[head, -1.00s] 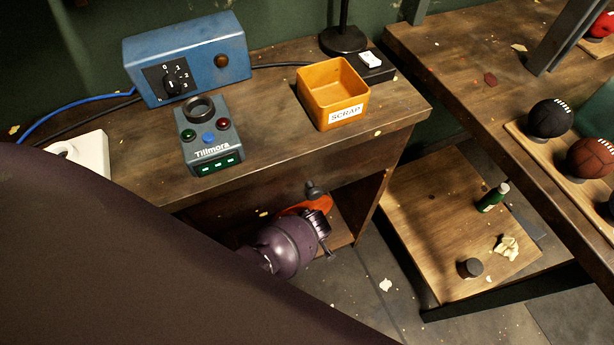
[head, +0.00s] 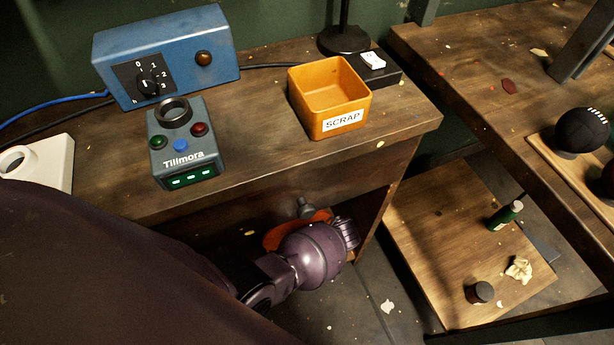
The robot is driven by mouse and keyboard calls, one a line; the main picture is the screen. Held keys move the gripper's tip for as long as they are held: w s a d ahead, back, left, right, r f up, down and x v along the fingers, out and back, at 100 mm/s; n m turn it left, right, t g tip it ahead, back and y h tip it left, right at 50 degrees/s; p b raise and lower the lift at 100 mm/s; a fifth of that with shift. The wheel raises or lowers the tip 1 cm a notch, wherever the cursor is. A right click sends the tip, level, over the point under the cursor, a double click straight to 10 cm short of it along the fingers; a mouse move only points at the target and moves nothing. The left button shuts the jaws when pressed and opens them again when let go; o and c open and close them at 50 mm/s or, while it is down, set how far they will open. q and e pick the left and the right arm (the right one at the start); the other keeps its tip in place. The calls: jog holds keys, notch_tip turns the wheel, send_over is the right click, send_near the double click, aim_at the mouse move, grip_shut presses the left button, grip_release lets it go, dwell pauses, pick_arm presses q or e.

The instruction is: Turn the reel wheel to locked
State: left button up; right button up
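An orange-red rounded part (head: 285,233) with a grey knob (head: 305,209) shows in the head view under the bench top. It may be the reel wheel, but most of it is hidden behind my arm and I cannot read its setting. My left arm comes in from the left, and its purple wrist is in front of this part. The end of my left gripper (head: 346,234) is just right of the part, by the bench's right side panel. Its fingers cannot be made out, nor whether it touches the part. My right gripper is not in view.
On the bench (head: 255,165) stand a blue dial box (head: 190,50), a grey Tillmora button unit (head: 182,160) and an orange SCRAP bin (head: 330,95). A low wooden platform (head: 430,240) holds a green bottle (head: 506,215) and a dark cup (head: 480,292). Balls sit at right.

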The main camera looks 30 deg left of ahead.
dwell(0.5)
pick_arm(q)
jog(key=o, duration=0.8)
jog(key=p+v, duration=0.2)
jog(key=v, duration=0.8)
jog(key=shift+w+d+r+p, duration=0.15)
jog(key=shift+w+d+p, duration=0.05)
jog(key=shift+d+p, duration=0.15)
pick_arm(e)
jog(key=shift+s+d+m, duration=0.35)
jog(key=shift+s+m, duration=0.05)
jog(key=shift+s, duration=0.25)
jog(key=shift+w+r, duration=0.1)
